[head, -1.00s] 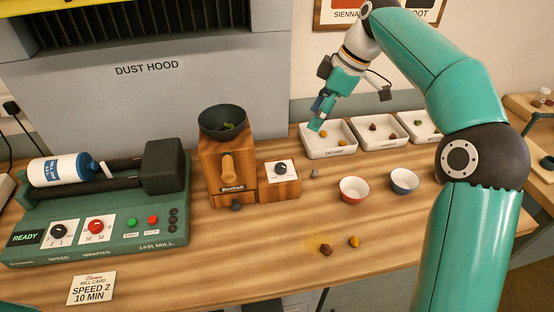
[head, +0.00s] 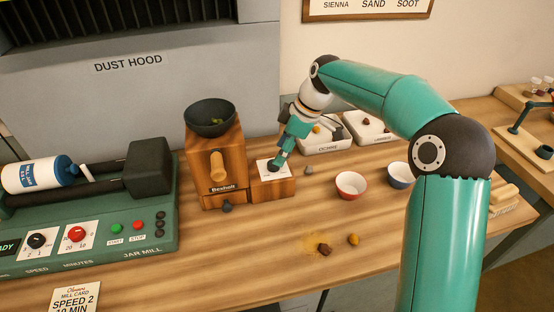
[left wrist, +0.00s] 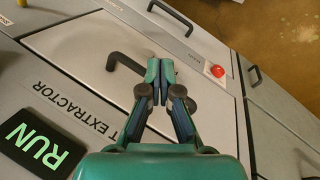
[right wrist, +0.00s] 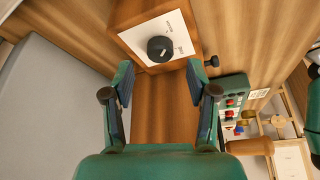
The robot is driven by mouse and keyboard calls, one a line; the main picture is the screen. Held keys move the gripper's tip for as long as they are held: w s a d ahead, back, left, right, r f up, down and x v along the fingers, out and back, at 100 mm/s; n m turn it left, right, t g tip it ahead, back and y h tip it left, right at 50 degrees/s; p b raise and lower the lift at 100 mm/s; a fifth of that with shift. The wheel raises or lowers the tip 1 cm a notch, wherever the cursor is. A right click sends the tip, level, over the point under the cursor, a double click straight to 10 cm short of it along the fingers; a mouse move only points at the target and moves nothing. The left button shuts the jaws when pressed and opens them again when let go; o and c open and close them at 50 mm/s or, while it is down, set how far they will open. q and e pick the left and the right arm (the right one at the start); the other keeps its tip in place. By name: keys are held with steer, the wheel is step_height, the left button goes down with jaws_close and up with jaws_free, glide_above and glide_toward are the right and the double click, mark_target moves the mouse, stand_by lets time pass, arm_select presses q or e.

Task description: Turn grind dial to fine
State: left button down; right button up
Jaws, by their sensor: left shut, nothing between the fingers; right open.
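The grind dial (right wrist: 160,48) is a black knob on a white plate on the small wooden box beside the grinder (head: 215,160). In the head view the dial's plate (head: 268,175) is partly hidden by my right gripper (head: 277,166), which is just above it. In the right wrist view my right gripper (right wrist: 160,85) is open, and the dial shows beyond the gap between its fingertips, with nothing held. The dial's setting is too small to read. My left gripper (left wrist: 161,65) is shut and empty, seen only in the left wrist view, over a grey extractor cabinet.
The jar mill (head: 90,230) stands at the left. White trays (head: 325,147) are behind. Two lumps (head: 325,249) lie in front on the table.

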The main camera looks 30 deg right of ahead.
mark_target(273, 165)
steer(key=shift+x, duration=2.1)
steer(key=shift+c, duration=0.2)
steer(key=shift+d, duration=0.1)
jaws_close()
